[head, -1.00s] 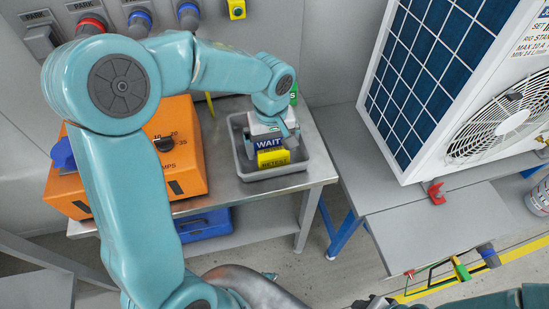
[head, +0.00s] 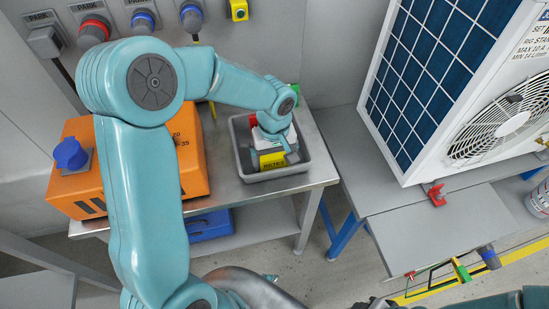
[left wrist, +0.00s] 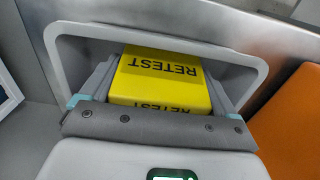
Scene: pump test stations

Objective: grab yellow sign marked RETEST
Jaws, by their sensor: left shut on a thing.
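The yellow sign marked RETEST (head: 271,161) is in the grey tray (head: 310,170) on the metal bench. In the left wrist view the sign (left wrist: 160,72) sits between my two finger pads, its lettering upside down. My left gripper (head: 277,151) reaches down into the tray and is shut on the sign. The wrist and fingers cover the sign's upper part in the head view. A dark tip at the head view's bottom edge, by my right arm, seems to be my right gripper (head: 372,303); its jaws cannot be made out.
A red item (head: 254,120) and a green item (head: 294,91) show at the tray's back. An orange pump box (head: 190,150) stands left of the tray. A blue case (head: 208,225) is on the shelf below. A white fan unit (head: 420,178) stands at right.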

